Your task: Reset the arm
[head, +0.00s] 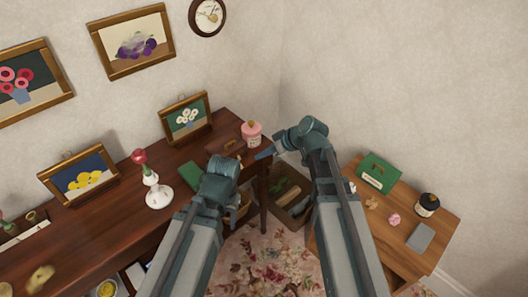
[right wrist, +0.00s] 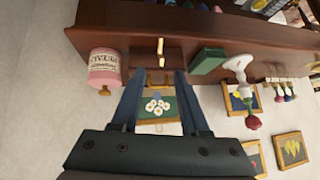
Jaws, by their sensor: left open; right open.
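My left arm comes up from the lower middle of the head view. Its gripper end (head: 222,167) is in front of the dark wooden desk (head: 108,222), and its fingers are mostly hidden. My right gripper (head: 264,154) points left near the desk's right end, just below the pink jar (head: 251,133). In the right wrist view the two blue fingers of the right gripper (right wrist: 158,80) stand wide apart with nothing held. The framed white-flower picture (right wrist: 158,106) shows behind the gap, and the pink jar (right wrist: 105,68) is beside the fingers, to their left.
A smaller wooden table (head: 398,240) at the right holds a green box (head: 378,173), a dark jar (head: 427,204) and a grey block (head: 420,237). An open box (head: 290,207) stands between them.

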